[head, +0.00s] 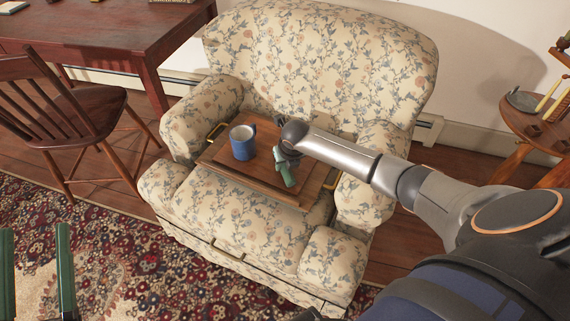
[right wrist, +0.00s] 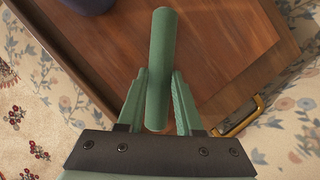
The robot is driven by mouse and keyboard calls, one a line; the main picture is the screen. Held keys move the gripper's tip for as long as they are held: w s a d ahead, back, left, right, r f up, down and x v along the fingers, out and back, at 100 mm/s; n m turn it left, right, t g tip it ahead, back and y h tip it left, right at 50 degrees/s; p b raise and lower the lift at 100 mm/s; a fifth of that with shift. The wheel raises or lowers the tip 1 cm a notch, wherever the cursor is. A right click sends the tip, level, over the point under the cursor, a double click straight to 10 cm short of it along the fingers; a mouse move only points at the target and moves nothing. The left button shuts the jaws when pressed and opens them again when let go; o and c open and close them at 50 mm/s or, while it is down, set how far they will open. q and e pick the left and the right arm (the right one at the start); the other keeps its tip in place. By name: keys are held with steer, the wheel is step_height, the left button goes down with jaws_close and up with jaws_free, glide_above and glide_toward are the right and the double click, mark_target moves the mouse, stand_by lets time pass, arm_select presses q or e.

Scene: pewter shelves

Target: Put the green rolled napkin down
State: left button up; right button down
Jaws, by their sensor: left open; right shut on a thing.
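The green rolled napkin (right wrist: 161,45) shows in the right wrist view as a smooth green cylinder over the brown wooden tray (right wrist: 215,42). My right gripper (right wrist: 159,75) is shut on it, one green finger on each side. In the head view my right gripper (head: 286,172) is over the right part of the tray (head: 262,191), where green napkin and green fingers are hard to tell apart. I cannot tell whether the napkin touches the tray. My left gripper (head: 36,270) is open and empty at the lower left, over the rug.
A blue mug (head: 242,146) stands on the tray left of my right gripper. The tray lies on a floral armchair (head: 245,219). A wooden chair (head: 70,115) and desk (head: 110,35) stand left; a round side table (head: 520,120) with several items stands right.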

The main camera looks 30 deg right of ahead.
steer(key=c, duration=0.6)
jaws_free()
steer(key=shift+o, duration=0.2)
steer(key=shift+r, duration=0.15)
